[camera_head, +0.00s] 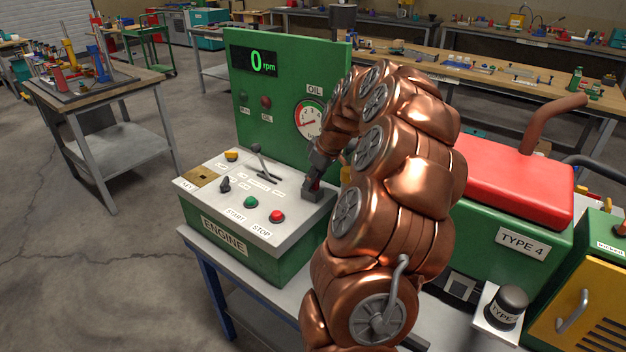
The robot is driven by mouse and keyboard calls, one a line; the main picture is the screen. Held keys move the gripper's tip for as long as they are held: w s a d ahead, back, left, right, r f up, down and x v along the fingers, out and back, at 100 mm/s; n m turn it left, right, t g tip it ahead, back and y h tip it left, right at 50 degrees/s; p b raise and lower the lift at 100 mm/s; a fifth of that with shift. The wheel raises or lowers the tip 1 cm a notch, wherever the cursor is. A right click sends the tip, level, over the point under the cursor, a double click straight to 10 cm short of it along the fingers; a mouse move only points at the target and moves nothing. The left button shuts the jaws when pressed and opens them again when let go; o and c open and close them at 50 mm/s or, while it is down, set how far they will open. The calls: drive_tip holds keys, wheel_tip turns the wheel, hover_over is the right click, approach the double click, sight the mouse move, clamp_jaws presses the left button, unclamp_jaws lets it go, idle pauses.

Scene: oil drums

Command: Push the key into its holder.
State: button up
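The green engine console (240,245) has a light grey top panel. A brass plate (205,177) sits at the panel's left corner beside a label that reads KEY (187,184); it may be the key holder. My gripper (316,180) points down at the panel's right edge, over a small dark grey block (311,194). A bit of red shows between my gripper and the block. I cannot tell whether it is the key, or whether the fingers hold it. My copper arm hides part of this area.
A lever (262,163), a dark knob (225,184), a green START button (250,202) and a red STOP button (277,216) stand on the panel. Behind rises a green board with a display reading 0 rpm (255,63). A red-topped TYPE 4 machine (515,190) stands right.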

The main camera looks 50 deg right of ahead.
drive_tip(key=shift+o, duration=1.4)
drive_tip(key=v, duration=1.2)
drive_tip(key=s+a+n+g+y+p, duration=0.1)
drive_tip(key=s+a+g, duration=0.15)
drive_tip(key=a, duration=2.45)
drive_tip(key=s+a+f+g, duration=0.1)
drive_tip(key=s+a+f, duration=0.1)
drive_tip(key=s+a, duration=0.2)
drive_tip(key=s+a+f+m+g+h+p, duration=0.1)
drive_tip(key=s+a+f, duration=0.2)
drive_tip(key=s, duration=0.6)
drive_tip(key=s+a+f+m+g, duration=0.1)
drive_tip(key=s+a+f, duration=0.2)
drive_tip(key=s+a, duration=0.2)
drive_tip(key=shift+s+g+p, duration=0.3)
drive_tip(key=shift+s+g, duration=0.05)
drive_tip(key=shift+s, duration=0.4)
